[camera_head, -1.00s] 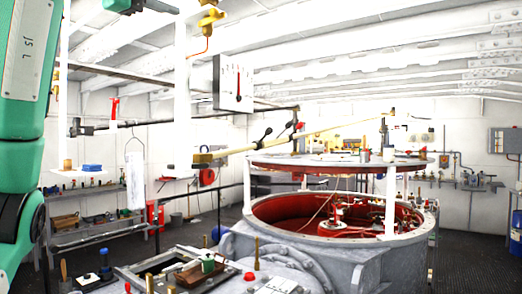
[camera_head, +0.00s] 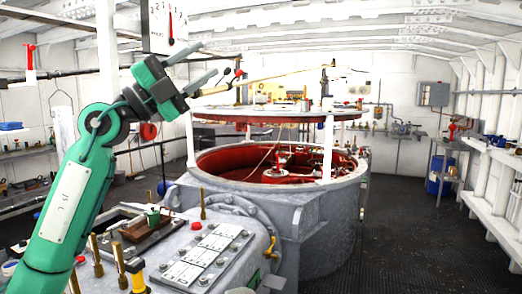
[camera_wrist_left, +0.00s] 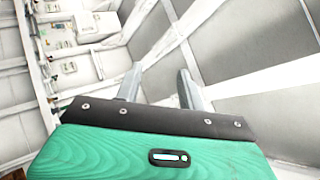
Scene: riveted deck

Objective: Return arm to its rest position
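My left arm, green with dark joints, rises from the lower left in the head view. Its gripper (camera_head: 208,60) is raised at the upper left, in front of the white dial gauge and apart from the deck below. The two grey fingers are spread with nothing between them. In the left wrist view the fingers (camera_wrist_left: 160,70) also stand apart and empty, against white ceiling panels and wall. My right gripper is in neither view.
A large round tank with a red interior (camera_head: 230,161) stands in the middle. A grey machine top with white plates (camera_head: 207,257) and brass handles is below my left arm. A white dial gauge (camera_head: 158,22) hangs behind the gripper. Dark floor (camera_head: 410,240) is clear at right.

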